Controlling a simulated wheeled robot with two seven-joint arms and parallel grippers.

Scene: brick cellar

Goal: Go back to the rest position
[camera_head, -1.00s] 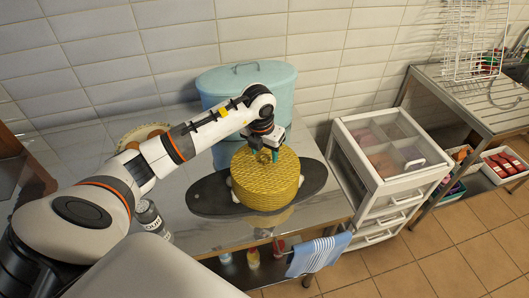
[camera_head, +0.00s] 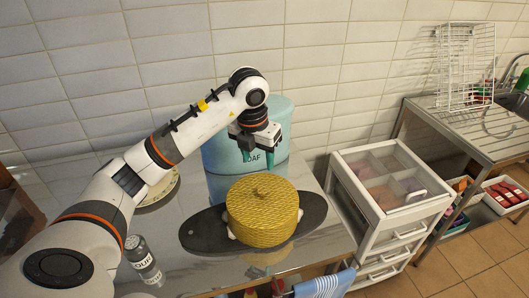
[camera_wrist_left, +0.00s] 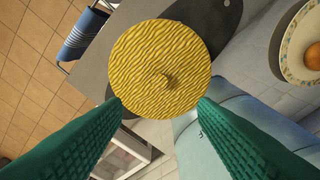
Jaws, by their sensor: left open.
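My left gripper (camera_head: 258,158) is open and empty. It hangs with its green fingers pointing down, above and apart from a round yellow woven container (camera_head: 262,212). The container is upright on a dark oval board (camera_head: 202,232) on the shiny table. In the left wrist view the container (camera_wrist_left: 160,55), with a small knob on top, shows beyond the two spread fingers, with nothing between the tips. My right gripper is not in view.
A light blue bin (camera_head: 225,158) marked LOAF stands behind the gripper. A plate (camera_head: 172,182) and a labelled jar (camera_head: 143,258) are on the left of the table. A white drawer unit (camera_head: 385,185) stands to the right.

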